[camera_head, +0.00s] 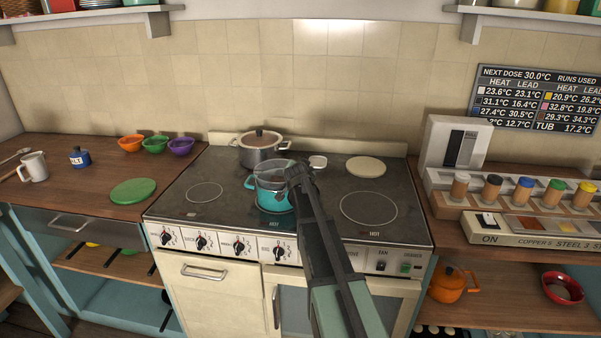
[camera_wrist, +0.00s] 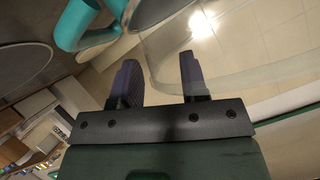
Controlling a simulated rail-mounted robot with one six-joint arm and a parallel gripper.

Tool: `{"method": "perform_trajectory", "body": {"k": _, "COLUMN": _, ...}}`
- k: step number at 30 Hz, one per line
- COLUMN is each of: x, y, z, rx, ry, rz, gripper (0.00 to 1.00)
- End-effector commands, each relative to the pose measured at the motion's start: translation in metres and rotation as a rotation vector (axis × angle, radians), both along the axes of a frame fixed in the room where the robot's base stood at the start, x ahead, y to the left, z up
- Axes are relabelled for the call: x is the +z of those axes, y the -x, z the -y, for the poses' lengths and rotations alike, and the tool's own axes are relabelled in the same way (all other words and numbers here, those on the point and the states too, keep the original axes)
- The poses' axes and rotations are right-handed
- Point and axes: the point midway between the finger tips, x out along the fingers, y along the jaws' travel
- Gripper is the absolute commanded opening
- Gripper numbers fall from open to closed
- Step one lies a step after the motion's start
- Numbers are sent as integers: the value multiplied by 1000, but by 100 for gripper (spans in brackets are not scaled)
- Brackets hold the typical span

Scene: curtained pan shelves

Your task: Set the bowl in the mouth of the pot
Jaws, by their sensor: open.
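A teal pot (camera_head: 270,203) stands on the front middle of the hob. A clear glass bowl (camera_head: 268,174) appears at its mouth, its rim above the pot's; I cannot tell whether it is fully seated. My gripper (camera_head: 297,170) is at the bowl's right side with its jaws open. In the wrist view my two fingers (camera_wrist: 160,80) are apart, and the clear bowl wall (camera_wrist: 235,65) shows close to them, mostly to the right. The teal pot handle (camera_wrist: 90,32) shows at upper left. My arm covers part of the pot's right side in the head view.
A steel pot with a lid (camera_head: 260,148) stands behind the teal pot. A cream disc (camera_head: 366,166) and a small white dish (camera_head: 318,161) lie at the hob's back. The front-left burner (camera_head: 205,192) and front-right burner (camera_head: 368,208) are bare. Small jars (camera_head: 525,192) stand at right.

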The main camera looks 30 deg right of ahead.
Motion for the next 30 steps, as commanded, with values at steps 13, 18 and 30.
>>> {"method": "perform_trajectory", "body": {"k": 13, "x": 45, "y": 71, "z": -44, "rx": 1, "ry": 0, "rz": 1, "gripper": 41}}
{"method": "perform_trajectory", "body": {"k": 18, "x": 48, "y": 82, "z": -52, "rx": 1, "ry": 0, "rz": 1, "gripper": 41}}
{"method": "perform_trajectory", "body": {"k": 30, "x": 47, "y": 81, "z": -51, "rx": 0, "ry": -1, "rz": 1, "gripper": 41}}
